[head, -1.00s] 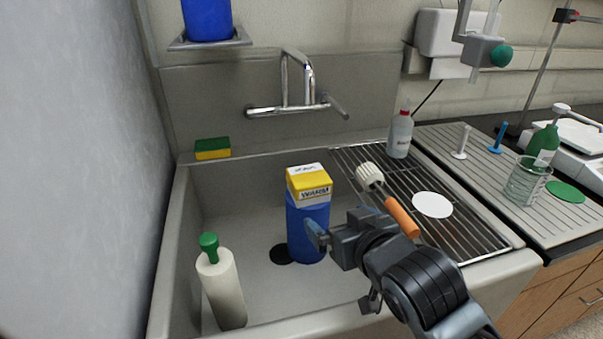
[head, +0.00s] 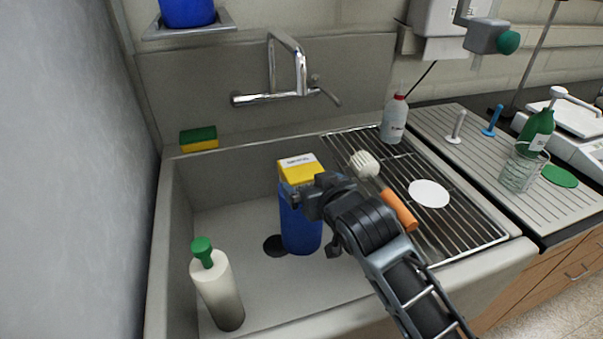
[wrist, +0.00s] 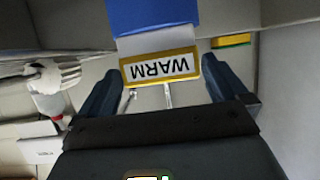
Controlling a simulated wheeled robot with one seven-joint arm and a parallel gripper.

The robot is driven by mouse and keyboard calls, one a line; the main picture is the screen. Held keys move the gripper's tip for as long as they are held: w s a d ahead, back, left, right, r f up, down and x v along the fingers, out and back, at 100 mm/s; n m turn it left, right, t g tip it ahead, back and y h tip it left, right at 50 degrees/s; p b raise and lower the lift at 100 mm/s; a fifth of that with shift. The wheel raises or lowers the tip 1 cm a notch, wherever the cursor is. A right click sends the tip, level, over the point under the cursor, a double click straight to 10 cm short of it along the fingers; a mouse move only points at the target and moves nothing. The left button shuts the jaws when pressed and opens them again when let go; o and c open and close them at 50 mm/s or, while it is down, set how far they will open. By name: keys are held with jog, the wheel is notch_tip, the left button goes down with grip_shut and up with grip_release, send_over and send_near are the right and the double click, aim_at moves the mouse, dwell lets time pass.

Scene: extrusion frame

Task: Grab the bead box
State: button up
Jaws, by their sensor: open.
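I cannot tell whether the two are joined. In the wrist view its "WARM" face (wrist: 158,68) appears upside down between my finger pads. My gripper (head: 291,192) is open at the box's front and hides part of that face in the head view. The fingers (wrist: 163,88) lie to either side of the box with gaps; no contact shows.
The sink wall (head: 180,235) surrounds the container. A white bottle with a green cap (head: 219,295) stands front left. A wire rack (head: 455,225) at right holds an orange-handled brush (head: 398,208) and a white disc (head: 429,194). The faucet (head: 287,70) rises behind.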

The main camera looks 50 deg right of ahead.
jog(key=shift+w+d+f, duration=0.1)
jog(key=shift+w+f, duration=0.05)
jog(key=shift+c, duration=0.5)
jog(key=c, duration=0.7)
jog(key=shift+c, duration=0.2)
